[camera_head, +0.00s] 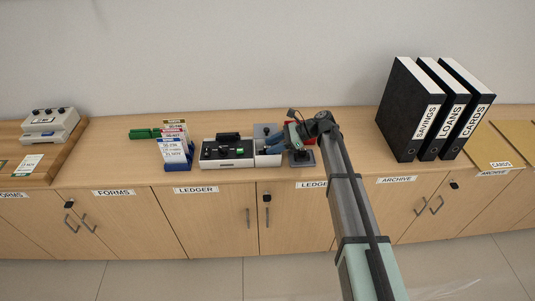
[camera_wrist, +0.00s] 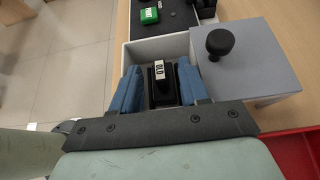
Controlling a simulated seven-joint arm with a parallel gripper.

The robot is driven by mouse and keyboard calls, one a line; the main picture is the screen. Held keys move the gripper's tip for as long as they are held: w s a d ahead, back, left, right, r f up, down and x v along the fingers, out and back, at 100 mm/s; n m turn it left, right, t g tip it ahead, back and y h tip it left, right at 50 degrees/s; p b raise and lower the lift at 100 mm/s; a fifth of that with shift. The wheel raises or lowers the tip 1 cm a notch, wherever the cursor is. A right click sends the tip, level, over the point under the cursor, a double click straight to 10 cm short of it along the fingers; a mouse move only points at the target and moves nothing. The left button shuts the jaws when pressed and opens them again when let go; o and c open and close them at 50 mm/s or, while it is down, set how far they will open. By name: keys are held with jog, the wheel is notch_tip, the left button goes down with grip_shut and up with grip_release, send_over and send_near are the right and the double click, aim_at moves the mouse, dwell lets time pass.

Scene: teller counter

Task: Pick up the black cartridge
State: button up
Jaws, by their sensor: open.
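The black cartridge (camera_wrist: 161,94) with a white label reading OLD lies in a pale open compartment (camera_wrist: 127,56) in the wrist view. My gripper (camera_wrist: 159,80) is open, with one blue finger on each side of the cartridge. I cannot tell whether either finger touches it. In the head view my gripper (camera_head: 273,142) is over the right end of the white-and-black machine (camera_head: 228,151); there I cannot make out the cartridge. A grey lid with a black knob (camera_wrist: 219,41) is beside the compartment, to the right in the wrist view.
A blue stand of date cards (camera_head: 176,160) and green blocks (camera_head: 144,133) are left of the machine. A red tray (camera_wrist: 296,151) is close on the right in the wrist view. Black binders (camera_head: 408,110) stand farther right.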

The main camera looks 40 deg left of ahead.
grip_shut()
dwell(0.4)
jog(key=shift+r, duration=0.1)
